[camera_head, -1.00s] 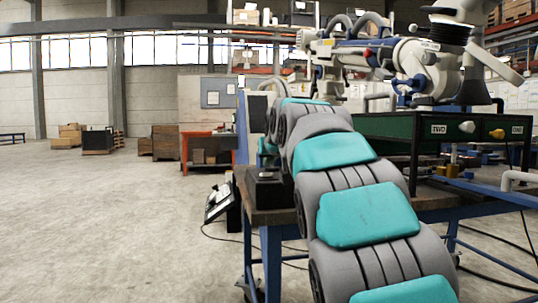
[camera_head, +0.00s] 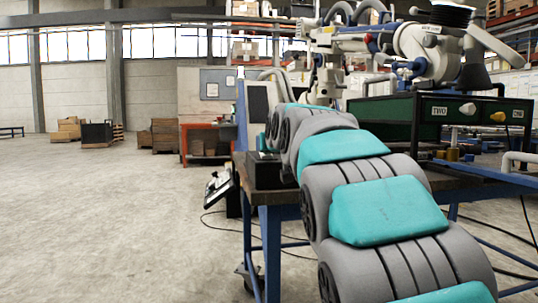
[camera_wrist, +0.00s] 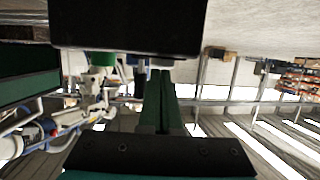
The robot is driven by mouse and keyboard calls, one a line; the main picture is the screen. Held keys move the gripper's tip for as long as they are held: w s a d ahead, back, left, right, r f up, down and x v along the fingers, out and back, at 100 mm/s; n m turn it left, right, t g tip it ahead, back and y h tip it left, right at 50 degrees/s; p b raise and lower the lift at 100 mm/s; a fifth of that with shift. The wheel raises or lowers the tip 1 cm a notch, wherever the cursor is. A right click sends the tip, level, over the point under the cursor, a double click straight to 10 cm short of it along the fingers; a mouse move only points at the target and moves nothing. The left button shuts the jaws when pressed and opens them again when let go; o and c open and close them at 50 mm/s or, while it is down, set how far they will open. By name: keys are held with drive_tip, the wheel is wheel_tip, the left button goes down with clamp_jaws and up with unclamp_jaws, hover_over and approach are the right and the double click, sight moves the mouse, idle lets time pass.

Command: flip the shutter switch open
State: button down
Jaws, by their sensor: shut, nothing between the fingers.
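A small black box (camera_head: 266,172) sits at the left end of the table, partly behind my arm, in the head view. No shutter switch can be made out on it. In the wrist view, a large dark block (camera_wrist: 130,25) fills the top; I cannot tell whether it is the same box. My gripper (camera_wrist: 158,75) is shut and empty, its dark fingers reaching up the picture to near the block's edge. Contact cannot be told. In the head view my arm hides the gripper.
A green cabinet (camera_head: 380,118) carries a white knob labelled TWO (camera_head: 466,110) and a yellow knob (camera_head: 498,116). The table (camera_head: 285,196) has blue legs. A tilted control panel (camera_head: 218,188) and cables are on the floor beside it.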

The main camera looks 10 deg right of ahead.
drive_tip(key=shift+s+r+p, duration=0.1)
drive_tip(key=shift+r+p, duration=0.2)
drive_tip(key=shift+r, duration=0.25)
drive_tip(key=r, duration=0.1)
drive_tip(key=r+p, duration=0.1)
drive_tip(key=r, duration=0.1)
drive_tip(key=shift+s+r+p, duration=0.15)
drive_tip(key=shift+s+p, duration=0.15)
drive_tip(key=shift+p, duration=0.1)
drive_tip(key=s, duration=1)
